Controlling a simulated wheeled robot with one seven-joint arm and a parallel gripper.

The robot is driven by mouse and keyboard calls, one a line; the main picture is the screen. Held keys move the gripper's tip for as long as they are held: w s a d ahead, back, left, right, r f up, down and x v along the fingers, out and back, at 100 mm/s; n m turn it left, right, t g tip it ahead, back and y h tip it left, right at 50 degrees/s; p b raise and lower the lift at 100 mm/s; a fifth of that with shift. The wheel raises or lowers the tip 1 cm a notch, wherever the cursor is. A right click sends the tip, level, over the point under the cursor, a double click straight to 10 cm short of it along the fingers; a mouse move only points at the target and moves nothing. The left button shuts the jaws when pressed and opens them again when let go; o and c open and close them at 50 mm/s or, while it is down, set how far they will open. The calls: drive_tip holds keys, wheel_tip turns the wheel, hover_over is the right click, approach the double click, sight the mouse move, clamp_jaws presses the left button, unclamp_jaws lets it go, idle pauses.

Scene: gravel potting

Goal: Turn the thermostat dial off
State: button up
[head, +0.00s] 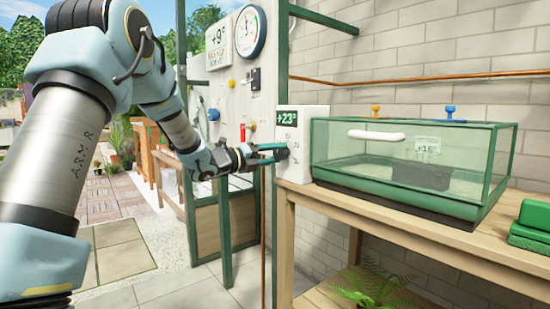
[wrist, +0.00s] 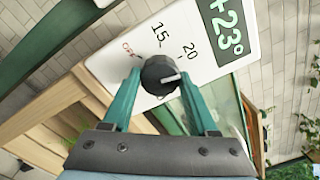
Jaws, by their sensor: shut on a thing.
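The thermostat (head: 302,125) is a white box on the wooden bench, with a green display reading +23°. In the wrist view its face (wrist: 215,50) carries a red OFF mark, then 15 and 20. The black round dial (wrist: 160,74) has a white pointer line directed to the right in that picture, away from OFF and past the 20 mark. My gripper (wrist: 160,78) is shut on the dial, one teal finger on each side. In the head view my gripper (head: 272,153) reaches the thermostat from the left, and the fingers partly hide the dial.
A green box (head: 533,222) sits at the bench's right end. A white panel (head: 225,100) with gauges and knobs stands behind my arm. The wooden bench (head: 395,223) has a free front edge.

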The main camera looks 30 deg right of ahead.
drive_tip(key=n+p, duration=0.1)
drive_tip(key=n, duration=0.5)
drive_tip(key=shift+r+n, duration=0.1)
drive_tip(key=shift+n, duration=0.2)
drive_tip(key=n+p, duration=0.3)
drive_tip(key=n, duration=0.3)
drive_tip(key=shift+n+t+p, duration=0.3)
drive_tip(key=n+p, duration=0.2)
drive_tip(key=n, duration=0.1)
drive_tip(key=shift+n+p, duration=0.3)
drive_tip(key=shift+n, duration=0.1)
drive_tip(key=n+p, duration=0.3)
drive_tip(key=shift+r+n, duration=0.1)
drive_tip(key=shift+n, duration=0.2)
drive_tip(key=n+p, duration=0.2)
drive_tip(key=n, duration=0.1)
drive_tip(key=shift+p, duration=0.35)
drive_tip(key=shift+n+p, duration=1.15)
drive_tip(key=shift+n, duration=0.55)
drive_tip(key=shift+f, duration=0.2)
drive_tip(key=o, duration=1.4)
